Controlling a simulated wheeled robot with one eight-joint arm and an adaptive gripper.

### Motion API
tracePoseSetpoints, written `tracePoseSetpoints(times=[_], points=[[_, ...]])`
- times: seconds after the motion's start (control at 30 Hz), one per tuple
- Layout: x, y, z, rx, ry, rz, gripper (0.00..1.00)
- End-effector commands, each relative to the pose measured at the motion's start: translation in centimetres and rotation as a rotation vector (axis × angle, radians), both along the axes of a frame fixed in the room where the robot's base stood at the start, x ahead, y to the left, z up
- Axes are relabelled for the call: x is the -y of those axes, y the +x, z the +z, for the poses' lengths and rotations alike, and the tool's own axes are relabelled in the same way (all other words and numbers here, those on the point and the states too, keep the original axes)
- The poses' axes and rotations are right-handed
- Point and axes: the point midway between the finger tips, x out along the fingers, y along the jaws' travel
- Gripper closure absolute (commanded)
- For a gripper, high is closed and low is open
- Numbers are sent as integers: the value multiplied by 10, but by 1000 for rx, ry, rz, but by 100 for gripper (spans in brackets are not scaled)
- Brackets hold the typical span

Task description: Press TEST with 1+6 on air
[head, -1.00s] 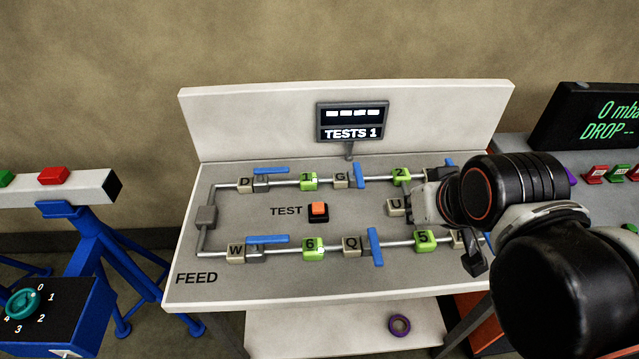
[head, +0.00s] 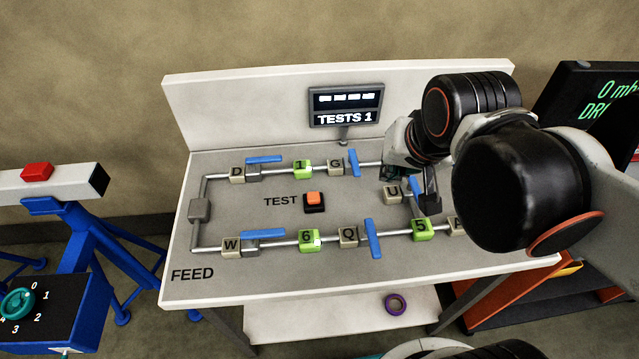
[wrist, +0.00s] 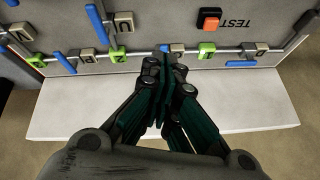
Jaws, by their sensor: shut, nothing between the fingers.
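The TEST button (head: 314,200), an orange cap on a black base, sits mid-panel; it also shows in the wrist view (wrist: 209,18). Green block 1 (head: 303,169) is on the upper pipe and green block 6 (head: 309,240) on the lower pipe. Blue handles by D (head: 264,158) and W (head: 263,233) lie along the pipes. Blue handles by G (head: 353,163) and Q (head: 374,240) lie across them. The display (head: 346,105) reads TESTS 1. My gripper (wrist: 163,62) is shut and empty over the upper pipe's right part, apart from the button.
Block U (head: 392,192) and green block 5 (head: 421,231) are close to my gripper. My arm hides the panel's upper right. A blue stand with a dial (head: 18,303) is at left. A purple ring (head: 396,304) lies on the lower shelf.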

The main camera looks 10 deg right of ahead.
Motion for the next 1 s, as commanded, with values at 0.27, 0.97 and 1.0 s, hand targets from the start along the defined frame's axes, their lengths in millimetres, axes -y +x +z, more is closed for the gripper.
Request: tracePoseSetpoints(times=[0.27, 0.97, 1.0], points=[[-20, 31, 11, -120, 142, -257, 100], [-86, 103, -14, -400, 330, -1061, 100], [-89, 105, -17, -409, 331, -1103, 100]])
